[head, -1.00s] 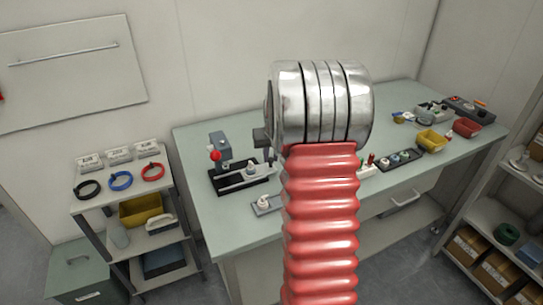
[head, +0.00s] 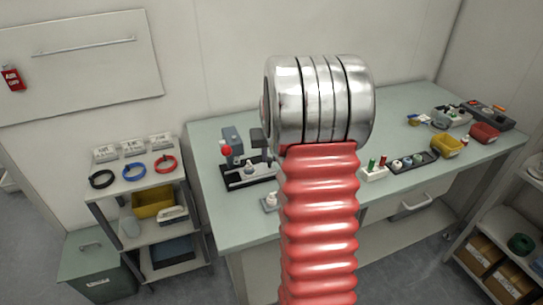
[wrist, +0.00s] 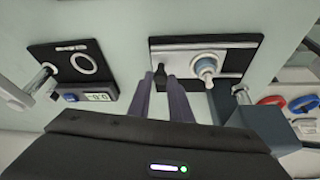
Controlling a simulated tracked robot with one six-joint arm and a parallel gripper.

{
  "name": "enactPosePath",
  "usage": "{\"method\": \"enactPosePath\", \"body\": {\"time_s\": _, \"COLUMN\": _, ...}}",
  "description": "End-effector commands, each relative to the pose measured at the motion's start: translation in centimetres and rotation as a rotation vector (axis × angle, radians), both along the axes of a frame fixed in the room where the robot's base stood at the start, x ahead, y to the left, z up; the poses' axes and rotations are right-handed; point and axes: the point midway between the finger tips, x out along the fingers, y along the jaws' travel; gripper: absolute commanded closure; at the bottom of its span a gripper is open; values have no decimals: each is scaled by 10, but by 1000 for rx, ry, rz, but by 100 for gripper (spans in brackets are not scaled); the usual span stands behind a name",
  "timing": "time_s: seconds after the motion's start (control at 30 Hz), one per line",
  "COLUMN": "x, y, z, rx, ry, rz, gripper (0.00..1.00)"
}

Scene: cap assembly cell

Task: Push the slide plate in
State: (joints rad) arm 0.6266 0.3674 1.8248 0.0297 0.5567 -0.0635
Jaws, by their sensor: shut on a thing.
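The press fixture has a black base (head: 262,178), a blue-grey post and a red ball (head: 226,150). A black knob (wrist: 160,78) is at the plate's left end. My gripper (wrist: 164,80) is shut on this knob, its purple fingers on either side. In the head view my red ribbed arm hides the fingertips and the right end of the fixture.
A gauge fixture (wrist: 66,62) with a ring lies left of the press fixture in the wrist view. The press post (wrist: 262,125) is close at lower right. A white block (head: 374,174), a dark tray (head: 412,162) and a yellow bin (head: 446,146) stand farther right on the bench.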

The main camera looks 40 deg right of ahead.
Motion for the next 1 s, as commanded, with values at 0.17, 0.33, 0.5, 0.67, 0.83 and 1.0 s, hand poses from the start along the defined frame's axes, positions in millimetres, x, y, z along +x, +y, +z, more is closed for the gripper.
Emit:
{"method": "enactPosePath", "body": {"time_s": 0.17, "x": -1, "y": -1, "z": 0, "rx": -1, "ry": -1, "rz": -2, "gripper": 71}}
{"method": "enactPosePath", "body": {"time_s": 0.33, "x": -1, "y": -2, "z": 0, "rx": 0, "ry": 0, "rz": -3, "gripper": 63}}
{"method": "enactPosePath", "body": {"time_s": 0.5, "x": -1, "y": -2, "z": 0, "rx": 0, "ry": 0, "rz": -3, "gripper": 63}}
{"method": "enactPosePath", "body": {"time_s": 0.67, "x": -3, "y": -1, "z": 5, "rx": 0, "ry": -1, "rz": -3, "gripper": 63}}
{"method": "enactPosePath", "body": {"time_s": 0.83, "x": -8, "y": 3, "z": 21, "rx": -1, "ry": -2, "rz": -3, "gripper": 63}}
{"method": "enactPosePath", "body": {"time_s": 1.0, "x": -17, "y": 7, "z": 44, "rx": -2, "ry": -3, "rz": -5, "gripper": 63}}
